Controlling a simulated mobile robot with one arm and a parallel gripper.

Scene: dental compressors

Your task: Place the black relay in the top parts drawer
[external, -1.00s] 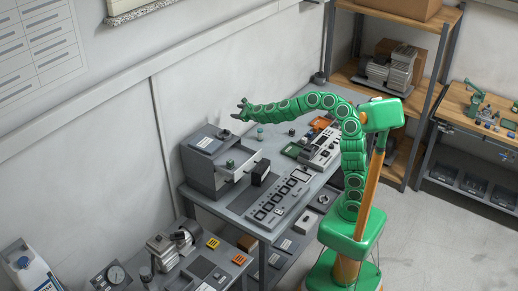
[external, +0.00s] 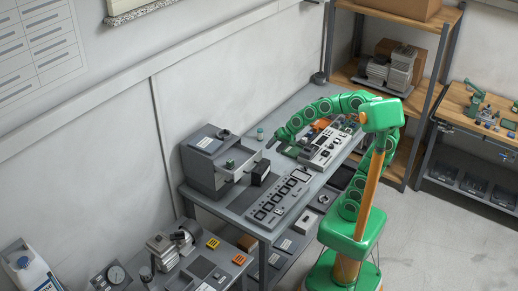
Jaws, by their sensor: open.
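A grey parts drawer cabinet (external: 203,170) stands at the left end of the grey workbench, with its top drawer (external: 236,171) pulled out. A small dark item with a green top (external: 230,165) shows at the open drawer. A black block (external: 261,172), which looks like the black relay, is just right of the drawer front; whether it touches the drawer is unclear. My gripper (external: 270,144) is open, pointing down above the bench, behind and slightly right of the black block. It appears empty and apart from the block. Its fingers are small and dark here.
A grey panel with several dark windows (external: 278,204) lies along the bench's front. A small teal piece (external: 260,134) stands behind my gripper. The wall closes off the back.

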